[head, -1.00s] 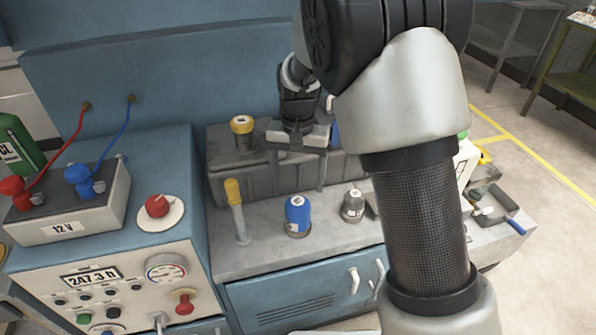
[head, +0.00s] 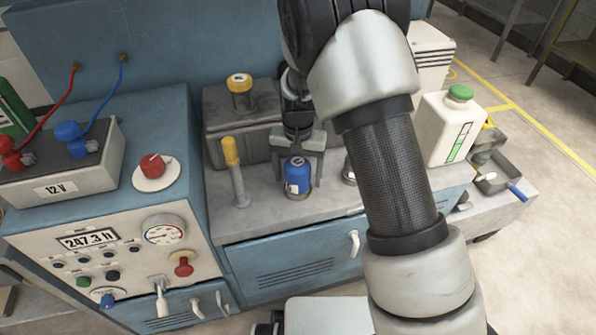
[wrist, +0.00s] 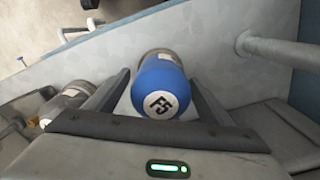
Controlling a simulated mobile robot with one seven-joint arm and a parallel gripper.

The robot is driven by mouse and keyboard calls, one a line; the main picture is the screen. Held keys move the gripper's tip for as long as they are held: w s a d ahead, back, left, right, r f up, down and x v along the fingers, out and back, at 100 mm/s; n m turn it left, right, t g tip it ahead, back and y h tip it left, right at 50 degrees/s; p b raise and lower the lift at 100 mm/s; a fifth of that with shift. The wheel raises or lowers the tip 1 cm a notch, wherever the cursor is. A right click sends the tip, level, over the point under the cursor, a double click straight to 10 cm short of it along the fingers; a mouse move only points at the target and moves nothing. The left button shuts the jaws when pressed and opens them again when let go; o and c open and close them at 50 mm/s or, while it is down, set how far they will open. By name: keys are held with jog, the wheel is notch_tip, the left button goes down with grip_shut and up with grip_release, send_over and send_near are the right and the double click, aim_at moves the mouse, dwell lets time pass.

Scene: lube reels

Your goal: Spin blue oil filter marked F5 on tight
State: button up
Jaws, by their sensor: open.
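The blue oil filter marked F5 (head: 297,176) stands on the grey worktop in the head view. In the wrist view, the blue oil filter (wrist: 160,84) shows its white F5 label facing the camera. My gripper (head: 298,178) is at the filter, with one finger on each side of it. In the wrist view, my gripper (wrist: 160,92) is open, and a gap shows between each finger and the filter. The filter's base on the worktop is partly hidden.
A yellow-topped dipstick (head: 233,165) stands just left of the filter. A yellow-capped filler (head: 240,88) sits on the grey block behind. A grey filter (wrist: 75,92) is on the other side, mostly behind my arm in the head view. A white jug (head: 447,125) stands at right.

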jog(key=c, duration=1.3)
jog(key=m, duration=0.1)
jog(key=m+p, duration=0.1)
jog(key=shift+r+m+p, duration=0.2)
jog(key=shift+m+p, duration=0.1)
jog(key=shift+c, duration=0.3)
jog(key=m, duration=0.2)
jog(key=shift+d+f+m+p, duration=0.15)
jog(key=shift+f+m+p, duration=0.1)
jog(key=shift+m+p, duration=0.05)
jog(key=shift+s+r+m+p, duration=0.15)
jog(key=shift+r+m+p, duration=0.1)
jog(key=shift+m+p, duration=0.8)
jog(key=m, duration=0.3)
jog(key=shift+f+p, duration=0.25)
jog(key=shift+p, duration=0.05)
jog(key=o, duration=1.4)
